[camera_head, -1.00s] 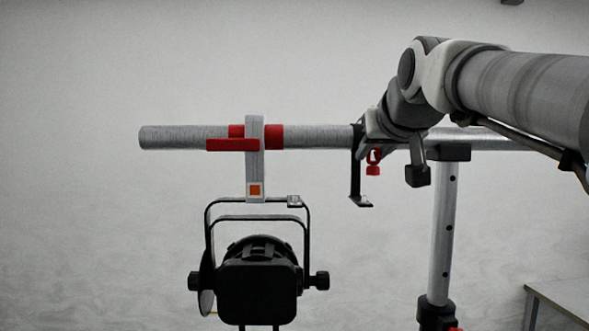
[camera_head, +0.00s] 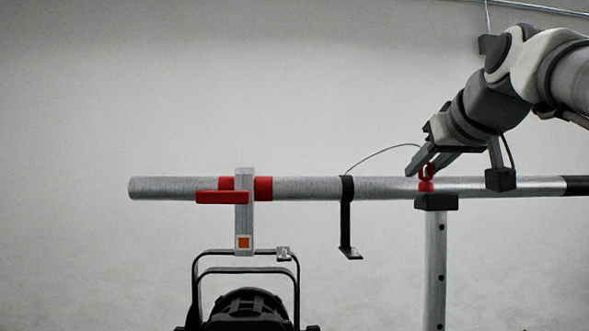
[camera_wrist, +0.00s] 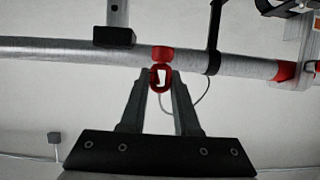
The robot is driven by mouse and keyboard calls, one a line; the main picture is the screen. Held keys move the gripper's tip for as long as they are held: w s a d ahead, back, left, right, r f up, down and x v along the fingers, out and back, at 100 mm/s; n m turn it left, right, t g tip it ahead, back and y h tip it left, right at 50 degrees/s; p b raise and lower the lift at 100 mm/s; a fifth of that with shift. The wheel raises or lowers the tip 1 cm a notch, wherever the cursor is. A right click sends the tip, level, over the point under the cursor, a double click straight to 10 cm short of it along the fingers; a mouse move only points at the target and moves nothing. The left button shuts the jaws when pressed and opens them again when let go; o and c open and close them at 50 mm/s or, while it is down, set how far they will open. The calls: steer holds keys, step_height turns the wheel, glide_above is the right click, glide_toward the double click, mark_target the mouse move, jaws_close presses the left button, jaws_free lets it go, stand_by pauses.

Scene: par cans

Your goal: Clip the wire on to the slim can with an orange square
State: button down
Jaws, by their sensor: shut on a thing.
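The can (camera_head: 248,308) with the orange square (camera_head: 244,243) on its clamp hangs under the left part of the bar, its lower part cut off by the picture's edge. My gripper (camera_head: 425,168) is shut on the red clip (camera_head: 427,173), just above the bar and well right of the can. In the wrist view the red ring-shaped clip (camera_wrist: 160,77) sits between my gripper's fingertips (camera_wrist: 161,80). The thin wire (camera_head: 378,154) arches from the clip to a black strap (camera_head: 346,218) on the bar, between my gripper and the can. The can's yoke (camera_head: 225,253) is clear of the wire.
The silver bar (camera_head: 300,188) runs across the scene, with a red-handled clamp (camera_head: 222,197) above the can. An upright post (camera_head: 435,265) with a black top stands below my gripper. The space above the bar's left part is free.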

step_height(320, 180, down, 8)
steer(key=b, duration=0.7)
stand_by(2.3)
steer(key=shift+a, duration=0.1)
steer(key=shift+w+a+f+p, duration=0.2)
steer(key=shift+w+a, duration=0.7)
steer(key=shift+a, duration=2.8)
steer(key=shift+w+a+r+p, duration=0.1)
steer(key=shift+w+a+p, duration=0.6)
steer(key=shift+a, duration=3.05)
steer(key=shift+w+a+f+p, duration=0.15)
steer(key=shift+w+a, duration=1)
steer(key=shift+a, duration=2.55)
